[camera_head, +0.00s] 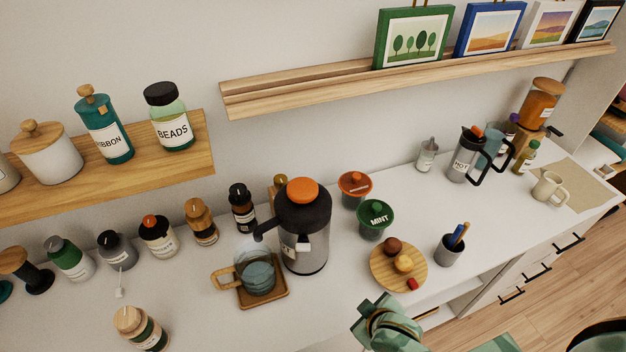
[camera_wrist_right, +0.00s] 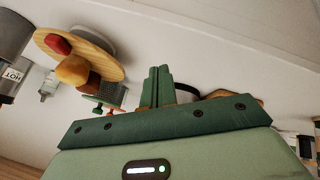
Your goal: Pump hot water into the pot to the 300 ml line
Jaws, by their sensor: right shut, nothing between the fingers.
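The pump flask (camera_head: 305,240) stands upright on the white counter, dark grey with a round orange top (camera_head: 302,190). Its spout (camera_head: 266,231) points left above the glass pot (camera_head: 257,272). The pot has a wooden handle at its left and sits on a square wooden coaster (camera_head: 277,297). The glass looks bluish; I cannot read a water level or the 300 ml line. My right gripper (camera_head: 372,304) is over the counter's front, right of and nearer than the flask, touching neither. Its green fingers (camera_wrist_right: 157,86) are together and empty in the right wrist view. My left gripper is out of view.
A round wooden board (camera_head: 381,271) with small round items lies right of the flask. Green (camera_head: 375,219) and orange-lidded tubs stand behind it, a pen cup (camera_head: 448,250) to its right. Several jars line the counter's left. Shelves (camera_head: 110,165) hang above.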

